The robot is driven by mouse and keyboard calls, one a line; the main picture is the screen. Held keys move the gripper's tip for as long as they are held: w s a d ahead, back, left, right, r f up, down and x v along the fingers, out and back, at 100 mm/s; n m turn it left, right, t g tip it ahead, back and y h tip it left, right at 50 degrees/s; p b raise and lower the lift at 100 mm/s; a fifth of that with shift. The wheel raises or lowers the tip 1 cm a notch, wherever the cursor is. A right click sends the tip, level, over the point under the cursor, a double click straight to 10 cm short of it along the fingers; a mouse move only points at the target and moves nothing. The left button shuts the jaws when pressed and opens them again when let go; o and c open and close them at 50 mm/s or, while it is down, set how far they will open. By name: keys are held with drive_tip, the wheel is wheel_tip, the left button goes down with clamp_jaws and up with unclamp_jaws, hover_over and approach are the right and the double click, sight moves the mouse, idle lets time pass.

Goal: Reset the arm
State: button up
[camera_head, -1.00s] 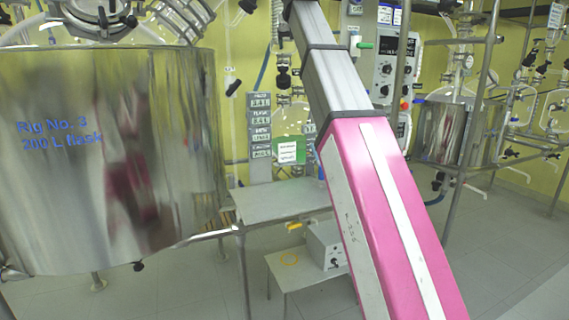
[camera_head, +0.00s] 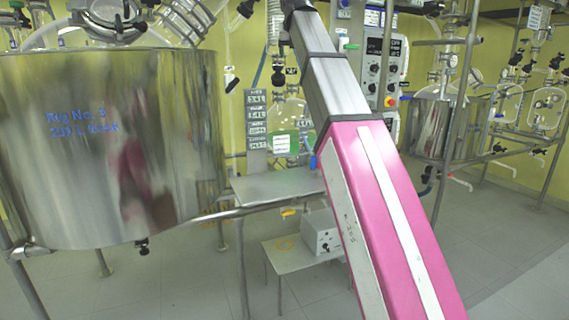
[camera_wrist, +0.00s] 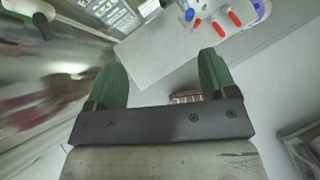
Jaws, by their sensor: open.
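My gripper (camera_wrist: 160,88) shows in the wrist view with its two green fingers spread wide apart. It is open, and nothing is between the fingers. In the head view my pink and grey arm rises across the middle of the picture, and the gripper itself is not visible there.
A large steel vessel (camera_head: 110,150) labelled Rig No. 3 stands at left. A small metal table (camera_head: 275,187) is behind my arm, with a grey box (camera_head: 322,232) on a lower stand. Another steel vessel (camera_head: 430,128) in a pipe frame is at right. The floor at lower right is clear.

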drive_tip(key=d+f+m+g, duration=0.3)
drive_tip(key=f+m, duration=0.6)
drive_tip(key=f, duration=1.3)
drive_tip(key=d+f+m+g, duration=0.1)
drive_tip(key=d+f+m, duration=0.55)
drive_tip(key=f, duration=1.65)
drive_tip(key=s+d+f+m+g, duration=0.2)
drive_tip(key=s+f+m, duration=0.8)
drive_tip(key=f, duration=0.6)
drive_tip(key=s+d+f+m+g, duration=0.2)
drive_tip(key=s+d+f+m, duration=0.2)
drive_tip(key=s+f+m, duration=0.6)
wheel_tip(320, 180, down, 6)
drive_tip(key=shift+s+g, duration=0.4)
drive_tip(key=shift+s, duration=0.4)
